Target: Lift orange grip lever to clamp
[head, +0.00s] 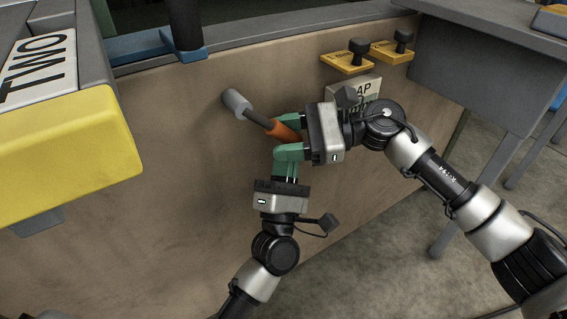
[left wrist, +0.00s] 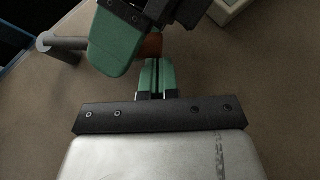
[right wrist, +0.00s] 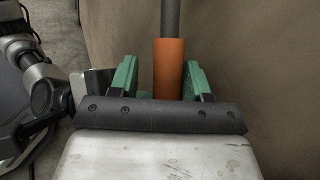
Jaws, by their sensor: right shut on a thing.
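The lever is a grey rod (head: 258,118) with an orange grip (head: 285,132), sticking out of a grey pivot (head: 235,102) on the brown panel. It slants down to the right in the head view. My right gripper (head: 289,126) is shut on the orange grip. In the right wrist view the grip (right wrist: 168,68) stands between its green fingers. My left gripper (head: 289,155) is just below the grip, its green fingers together with nothing seen between them. In the left wrist view the left fingertips (left wrist: 157,66) are close to the orange grip (left wrist: 151,46), partly hidden by a right finger.
A yellow block (head: 65,155) with a lettered label juts out at left. Two yellow plates with black knobs (head: 347,61) and a partly hidden sign (head: 367,87) are right of the lever. A grey table (head: 480,65) stands at upper right. The lower panel is clear.

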